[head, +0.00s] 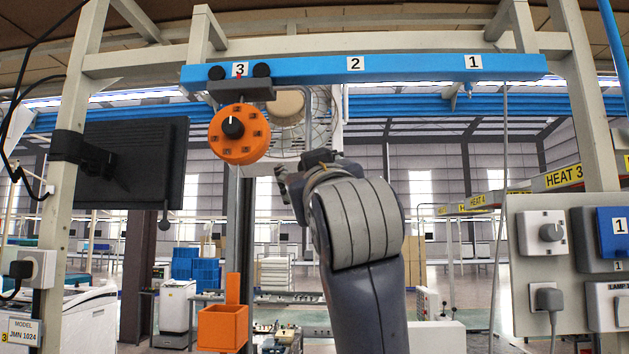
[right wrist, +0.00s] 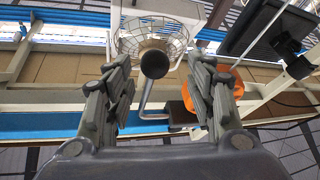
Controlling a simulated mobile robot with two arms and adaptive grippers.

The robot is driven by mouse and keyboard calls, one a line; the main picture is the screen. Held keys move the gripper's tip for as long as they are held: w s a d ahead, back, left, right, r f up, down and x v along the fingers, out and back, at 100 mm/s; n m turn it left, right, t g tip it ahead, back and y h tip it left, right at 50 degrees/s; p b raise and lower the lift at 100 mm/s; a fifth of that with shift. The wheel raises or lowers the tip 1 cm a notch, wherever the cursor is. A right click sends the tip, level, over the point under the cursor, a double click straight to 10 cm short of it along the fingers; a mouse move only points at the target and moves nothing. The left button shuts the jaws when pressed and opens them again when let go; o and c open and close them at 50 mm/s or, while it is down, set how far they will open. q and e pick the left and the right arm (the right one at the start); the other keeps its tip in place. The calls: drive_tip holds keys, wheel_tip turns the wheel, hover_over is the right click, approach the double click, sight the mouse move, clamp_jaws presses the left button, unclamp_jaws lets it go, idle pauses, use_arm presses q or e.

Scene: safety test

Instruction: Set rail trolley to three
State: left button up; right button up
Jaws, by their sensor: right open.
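A blue rail (head: 420,68) runs across the frame in the head view, with labels 3 (head: 240,69), 2 (head: 355,64) and 1 (head: 473,62) from left to right. The dark trolley (head: 241,89) hangs by two black rollers under label 3. An orange round dial unit (head: 239,148) with a black knob hangs below it. My right gripper (head: 298,172) is to the right of the dial, apart from it, and partly hidden by my arm. In the right wrist view it is open and empty, with the orange unit (right wrist: 236,82) partly behind one finger. My left gripper is not in view.
A wire-caged round lamp or fan (head: 318,118) is behind the trolley; its cage also shows in the right wrist view (right wrist: 128,43). A dark monitor (head: 135,160) is at left. A switch panel (head: 575,260) stands at right. Frame posts flank the rail.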

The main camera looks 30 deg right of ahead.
drive_tip(key=v, duration=0.7)
